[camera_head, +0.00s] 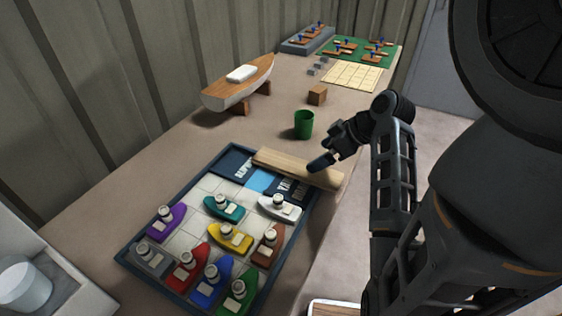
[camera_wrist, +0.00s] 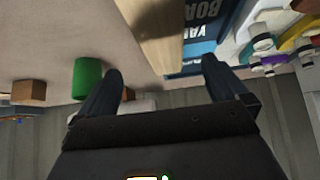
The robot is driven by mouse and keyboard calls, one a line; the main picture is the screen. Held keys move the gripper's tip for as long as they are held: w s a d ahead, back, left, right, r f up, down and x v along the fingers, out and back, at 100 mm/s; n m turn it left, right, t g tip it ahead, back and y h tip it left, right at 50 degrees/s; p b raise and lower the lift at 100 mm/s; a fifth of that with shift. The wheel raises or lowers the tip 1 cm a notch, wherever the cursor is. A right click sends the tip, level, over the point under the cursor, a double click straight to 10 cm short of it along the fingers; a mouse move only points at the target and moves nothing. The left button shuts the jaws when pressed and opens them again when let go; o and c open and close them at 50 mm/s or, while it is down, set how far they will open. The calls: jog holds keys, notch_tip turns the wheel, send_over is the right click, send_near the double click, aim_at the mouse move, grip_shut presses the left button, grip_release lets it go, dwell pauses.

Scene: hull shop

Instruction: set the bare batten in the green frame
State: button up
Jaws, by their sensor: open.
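A plain pale wooden batten (camera_head: 280,164) lies across the far right part of the blue-edged board. In the wrist view the batten (camera_wrist: 155,28) comes down from the top, and its lower end shows between my two fingers. My gripper (camera_head: 318,165) is beside the batten's right half in the head view and covers a bit of it. My gripper (camera_wrist: 163,72) is open with nothing clasped; whether the batten lies within its jaws in depth I cannot tell. I make out no clear green frame; a green mat (camera_head: 384,50) with wooden pieces and blue bits lies at the table's far end.
The blue-edged board (camera_head: 142,270) holds several coloured toy boats. A green cup (camera_head: 304,125) and a wooden block (camera_head: 317,95) stand beyond the batten. A model hull (camera_head: 238,84) rests on supports by the wall. A cream grid sheet (camera_head: 355,76) lies before the green mat.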

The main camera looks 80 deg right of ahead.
aim_at(298, 166)
jog(key=shift+w+d+f, duration=0.2)
jog(key=shift+w+f, duration=0.05)
jog(key=shift+w, duration=0.25)
jog(key=shift+p+x, duration=0.4)
jog(key=shift+x, duration=3.1)
jog(key=shift+a, duration=0.2)
jog(key=c, duration=1.2)
jog(key=shift+r, duration=0.15)
